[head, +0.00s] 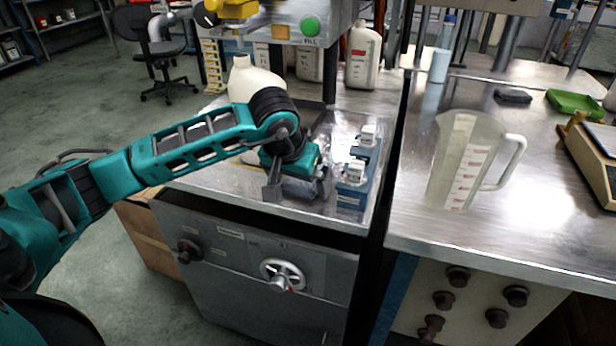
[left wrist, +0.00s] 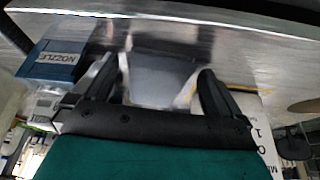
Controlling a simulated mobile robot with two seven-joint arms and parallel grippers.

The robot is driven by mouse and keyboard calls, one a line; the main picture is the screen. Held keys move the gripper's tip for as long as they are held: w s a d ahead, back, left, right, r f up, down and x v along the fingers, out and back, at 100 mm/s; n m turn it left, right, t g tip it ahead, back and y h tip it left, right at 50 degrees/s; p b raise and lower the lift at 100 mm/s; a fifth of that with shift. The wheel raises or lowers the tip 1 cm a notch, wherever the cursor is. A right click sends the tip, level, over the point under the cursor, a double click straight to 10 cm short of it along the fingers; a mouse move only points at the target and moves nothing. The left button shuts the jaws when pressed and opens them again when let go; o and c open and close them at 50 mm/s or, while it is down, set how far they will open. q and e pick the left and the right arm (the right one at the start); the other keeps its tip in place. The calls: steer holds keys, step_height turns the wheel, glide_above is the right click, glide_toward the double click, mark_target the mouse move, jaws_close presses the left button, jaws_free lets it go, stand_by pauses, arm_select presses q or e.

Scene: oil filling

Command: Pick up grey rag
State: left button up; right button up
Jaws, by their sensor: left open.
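My left gripper (head: 298,190) is open, pointing down over the metal top of the left cabinet, beside the blue nozzle box. In the left wrist view the left gripper (left wrist: 160,88) has its two dark fingers spread. Between them shows a plain grey patch that looks like the grey rag (left wrist: 158,84). I cannot tell whether the fingers touch it. In the head view this spot is hidden behind the gripper. A dark grey folded cloth-like piece (head: 513,96) lies on the right bench. My right gripper is not in view.
The blue nozzle box (head: 352,192) stands close to the right of the gripper; its label shows in the wrist view (left wrist: 57,60). A white jug (head: 254,84) is behind the arm. A measuring pitcher (head: 466,160), green tray (head: 575,104) and scale (head: 592,150) stand on the right bench.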

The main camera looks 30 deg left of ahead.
arm_select(q)
steer(key=shift+c, duration=0.2)
steer(key=c, duration=1.1)
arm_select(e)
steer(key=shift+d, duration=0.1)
arm_select(q)
steer(key=shift+o, duration=0.2)
step_height(320, 180, up, 20)
steer(key=p, duration=0.3)
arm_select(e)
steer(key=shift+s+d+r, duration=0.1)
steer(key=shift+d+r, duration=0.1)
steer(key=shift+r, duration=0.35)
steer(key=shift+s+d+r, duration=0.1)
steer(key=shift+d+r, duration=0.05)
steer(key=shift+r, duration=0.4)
